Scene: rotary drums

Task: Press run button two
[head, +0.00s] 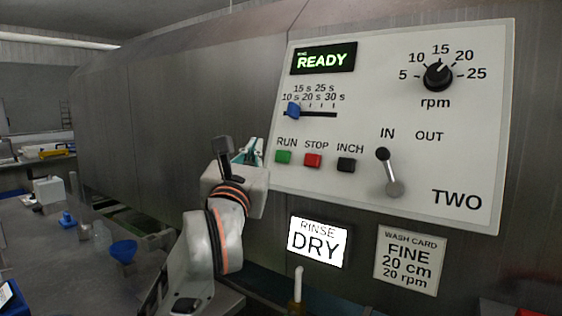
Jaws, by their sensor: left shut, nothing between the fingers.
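The control panel marked TWO (462,199) is on the metal drum housing. Its green RUN button (283,157) is at the panel's lower left, under the word RUN. The red STOP button (313,160) and the black INCH button (346,165) are to its right. A display (323,59) reads READY in green. My left gripper (250,150) is shut and empty, just left of the RUN button in the picture, near the panel's left edge. Its fingers are partly hidden behind its own wrist, and I see no contact with the button. My right gripper is not in view.
The panel also has a blue time slider (293,110), a black rpm knob (438,76) and an IN/OUT lever (388,172). Below are a lit RINSE DRY sign (317,241) and a wash card (408,260). A bench with a blue funnel (123,250) is at left.

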